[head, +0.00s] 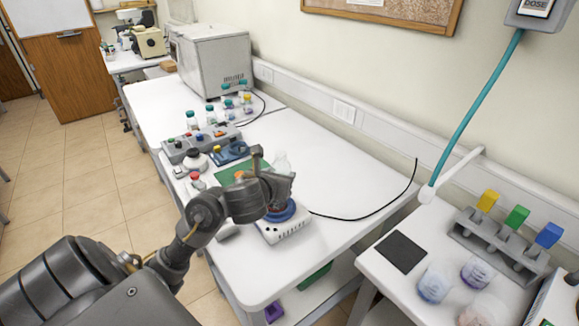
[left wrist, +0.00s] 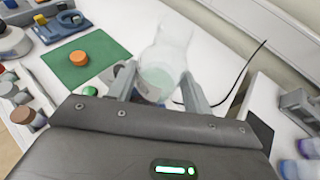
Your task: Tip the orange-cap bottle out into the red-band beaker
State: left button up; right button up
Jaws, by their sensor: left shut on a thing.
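My left gripper (head: 268,176) is shut on a clear glass vessel, likely the orange-cap bottle; its glass (left wrist: 170,50) shows in the left wrist view, with pale liquid inside. Its clear top (head: 281,162) shows behind the gripper in the head view, and the rest is hidden. An orange cap (left wrist: 79,58) lies apart from it on the green mat (left wrist: 97,72). Beakers stand on the right bench; one with a pinkish tint (head: 478,312) at the bottom edge may be the red-band beaker, but its band is unclear. My right gripper is not in view.
A hotplate (head: 286,231) with a blue top sits below my left gripper. On the right bench are a blue-tinted beaker (head: 435,284), a purple-marked beaker (head: 477,271), a dark pad (head: 401,252) and a grey rack (head: 497,243). A gap separates the benches.

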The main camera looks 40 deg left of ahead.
pick_arm(q)
jog(key=shift+w, duration=0.1)
jog(key=shift+s+r, duration=0.15)
jog(key=shift+s, duration=0.1)
jog(key=shift+s+d+n, duration=0.2)
jog(key=shift+d+n, duration=0.05)
jog(key=shift+n, duration=0.15)
jog(key=shift+w+d+f+n+h, duration=0.2)
jog(key=shift+f+n+h, duration=0.1)
jog(key=shift+h, duration=0.2)
jog(key=shift+w+d+f, duration=0.1)
jog(key=shift+d, duration=0.05)
jog(key=n+t+h+p, duration=0.1)
jog(key=n+t, duration=0.1)
jog(key=n, duration=0.3)
jog(key=d+n+t+h+p, duration=0.1)
jog(key=n+t+p, duration=0.1)
jog(key=n, duration=0.4)
jog(key=d+n+t+h+p, duration=0.1)
jog(key=n+t+h+p, duration=0.1)
jog(key=n, duration=0.3)
jog(key=shift+w+r+n+t, duration=0.3)
jog(key=shift+n+t, duration=0.1)
jog(key=shift+t, duration=0.1)
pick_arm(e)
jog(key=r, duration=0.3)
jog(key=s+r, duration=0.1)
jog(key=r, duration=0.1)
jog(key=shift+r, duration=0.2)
